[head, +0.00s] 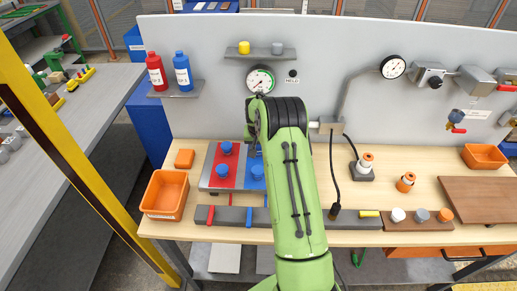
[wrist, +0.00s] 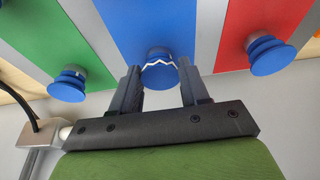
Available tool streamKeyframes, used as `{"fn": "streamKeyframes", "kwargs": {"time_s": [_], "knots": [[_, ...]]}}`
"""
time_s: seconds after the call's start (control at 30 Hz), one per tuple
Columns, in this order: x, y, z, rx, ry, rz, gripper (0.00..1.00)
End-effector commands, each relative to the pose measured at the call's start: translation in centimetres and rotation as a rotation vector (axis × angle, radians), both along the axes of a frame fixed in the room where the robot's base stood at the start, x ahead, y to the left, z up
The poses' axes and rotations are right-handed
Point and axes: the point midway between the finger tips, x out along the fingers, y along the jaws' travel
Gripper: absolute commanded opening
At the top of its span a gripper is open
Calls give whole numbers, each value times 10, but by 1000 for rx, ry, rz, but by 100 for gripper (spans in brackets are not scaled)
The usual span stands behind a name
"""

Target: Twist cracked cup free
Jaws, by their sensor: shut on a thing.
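The cracked cup (wrist: 160,76) is blue with a white zigzag crack line. In the wrist view it sits on the blue stripe of a striped board (wrist: 150,22). My gripper (wrist: 159,82) has a finger on each side of this cup and is shut on it. Two other blue cups show there, one on the green stripe (wrist: 67,84) and one on the red stripe (wrist: 270,54), with no crack visible. In the head view the board (head: 207,178) lies on the bench, and my green arm hides its right part and my gripper.
An orange bin (head: 165,195) stands left of the board on the wooden bench (head: 345,222). A grey rack (head: 234,216) with coloured handles lies in front. Right are a cable, a brown holder (head: 415,225) with small cups and a brown board (head: 480,197). A grey panel with gauges rises behind.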

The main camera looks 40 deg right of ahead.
Motion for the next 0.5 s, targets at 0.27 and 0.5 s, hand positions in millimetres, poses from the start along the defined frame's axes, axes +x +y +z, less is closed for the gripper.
{"fn": "streamKeyframes", "kwargs": {"time_s": [0.27,0.5], "knots": [[0,-1,0,-1,0,30,18],[-1,-3,-1,-1,-2,342,18]]}}
